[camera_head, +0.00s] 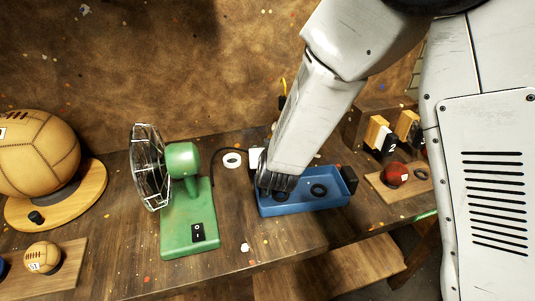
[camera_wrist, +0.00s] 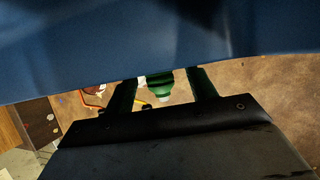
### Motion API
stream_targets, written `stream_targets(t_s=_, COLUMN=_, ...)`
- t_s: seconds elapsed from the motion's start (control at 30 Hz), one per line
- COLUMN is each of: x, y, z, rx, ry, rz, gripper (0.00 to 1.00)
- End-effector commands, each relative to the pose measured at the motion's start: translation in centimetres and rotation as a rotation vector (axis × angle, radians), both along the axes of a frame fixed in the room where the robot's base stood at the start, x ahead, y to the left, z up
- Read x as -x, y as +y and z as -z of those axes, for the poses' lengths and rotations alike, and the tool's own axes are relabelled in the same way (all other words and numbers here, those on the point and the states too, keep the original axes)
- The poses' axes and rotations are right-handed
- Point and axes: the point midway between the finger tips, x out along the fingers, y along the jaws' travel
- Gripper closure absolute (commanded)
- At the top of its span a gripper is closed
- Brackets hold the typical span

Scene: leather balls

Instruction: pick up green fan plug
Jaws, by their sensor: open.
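The green fan (camera_head: 182,160) stands on its green base with a black switch, left of the blue tray (camera_head: 305,208). A dark cord runs from the fan toward the area behind my gripper. My gripper (camera_head: 275,182) points down at the left end of the tray, its fingertips largely hidden by the arm and shadow. In the wrist view, a green piece with a pale tip, possibly the plug (camera_wrist: 158,86), shows between the two dark fingers of my gripper (camera_wrist: 162,86). The fingers are apart; I cannot tell whether they touch it. No plug shows clearly in the head view.
A dark ring (camera_head: 319,190) lies in the tray. A red ball (camera_head: 397,173) on a board is at right; a large leather ball (camera_head: 38,155) and a small one (camera_head: 42,257) are at left. A wall stands behind.

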Motion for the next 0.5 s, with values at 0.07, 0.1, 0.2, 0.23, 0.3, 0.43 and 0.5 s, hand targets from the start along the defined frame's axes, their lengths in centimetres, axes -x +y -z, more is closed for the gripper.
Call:
stream_targets(t_s=0.07, x=-0.66, y=0.01, z=0.3, rx=0.0, ry=0.0, rz=0.001, gripper=0.44)
stream_targets(t_s=0.1, x=-0.81, y=0.04, z=0.37, rx=-0.001, ry=0.0, rz=0.0, gripper=0.44)
stream_targets(t_s=0.2, x=-0.88, y=0.06, z=0.42, rx=-0.001, ry=0.0, rz=0.0, gripper=0.44)
stream_targets(t_s=0.23, x=-0.88, y=0.06, z=0.41, rx=-0.001, ry=0.0, rz=0.0, gripper=0.44)
stream_targets(t_s=0.3, x=-0.86, y=0.07, z=0.4, rx=-0.001, ry=0.0, rz=0.0, gripper=0.44)
stream_targets(t_s=0.43, x=-0.84, y=0.08, z=0.39, rx=0.0, ry=0.0, rz=-0.001, gripper=0.72)
stream_targets(t_s=0.5, x=-0.84, y=0.08, z=0.39, rx=0.0, ry=0.0, rz=-0.001, gripper=0.9)
